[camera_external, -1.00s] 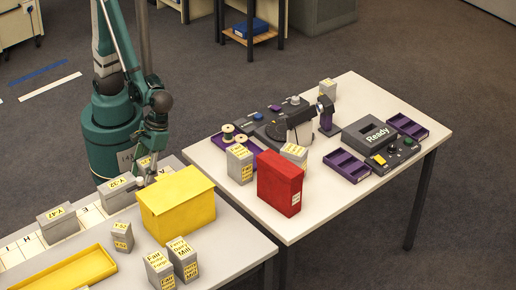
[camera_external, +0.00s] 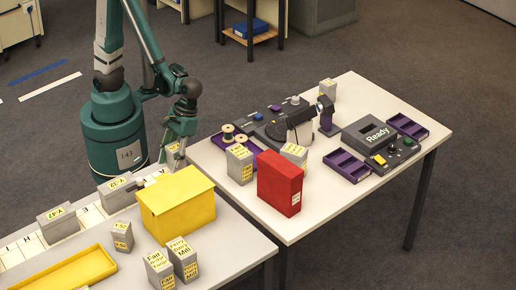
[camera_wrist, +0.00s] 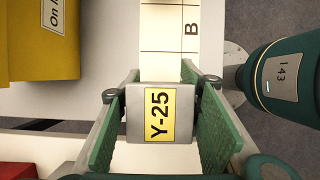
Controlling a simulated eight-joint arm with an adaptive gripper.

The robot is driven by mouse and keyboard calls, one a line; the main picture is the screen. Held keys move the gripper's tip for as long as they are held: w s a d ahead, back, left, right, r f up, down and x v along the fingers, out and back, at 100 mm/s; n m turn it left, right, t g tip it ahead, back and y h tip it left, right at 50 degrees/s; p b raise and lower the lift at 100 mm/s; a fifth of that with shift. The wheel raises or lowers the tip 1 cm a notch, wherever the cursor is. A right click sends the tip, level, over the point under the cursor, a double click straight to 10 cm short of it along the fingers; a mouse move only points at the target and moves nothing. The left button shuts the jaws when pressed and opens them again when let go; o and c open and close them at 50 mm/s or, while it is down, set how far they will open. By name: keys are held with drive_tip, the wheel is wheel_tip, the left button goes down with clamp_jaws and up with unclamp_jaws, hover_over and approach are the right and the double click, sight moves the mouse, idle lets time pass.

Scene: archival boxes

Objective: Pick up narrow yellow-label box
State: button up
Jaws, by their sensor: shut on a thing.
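My gripper (camera_external: 180,132) holds a narrow grey box with a yellow label (camera_external: 174,157) behind the large yellow box. In the wrist view the label on this box (camera_wrist: 159,116) reads Y-25. The box sits between the two green finger pads of my gripper (camera_wrist: 160,92), which are shut on its sides. The box's lower part is hidden, so I cannot tell how far it is above the table.
A large yellow box (camera_external: 177,205) stands just in front. Grey boxes Y-37 (camera_external: 115,193) and Y-47 (camera_external: 57,224) stand on the lettered strip (camera_wrist: 171,40). A red box (camera_external: 280,182) stands on the other table. A gap separates the tables.

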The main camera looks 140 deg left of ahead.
drive_tip(key=shift+a, duration=2.65)
drive_tip(key=shift+r, duration=0.15)
wheel_tip(320, 180, up, 18)
drive_tip(key=f, duration=0.1)
drive_tip(key=w+a+r+n+t+p, duration=0.1)
drive_tip(key=w+a+r+n, duration=0.1)
drive_tip(key=w+a, duration=0.7)
drive_tip(key=w+a+r+n+p, duration=0.15)
drive_tip(key=w+a, duration=0.35)
drive_tip(key=w, duration=0.7)
drive_tip(key=w+a+f+n+t+y, duration=0.1)
drive_tip(key=w+a+f+n, duration=0.15)
drive_tip(key=w+a, duration=0.85)
drive_tip(key=w+a+f+n+t, duration=0.1)
drive_tip(key=w+a+n, duration=0.2)
drive_tip(key=w+a, duration=0.8)
wheel_tip(320, 180, down, 10)
drive_tip(key=shift+w+d+f+p, duration=0.25)
drive_tip(key=shift+w+d+p, duration=0.05)
drive_tip(key=shift+d, duration=0.1)
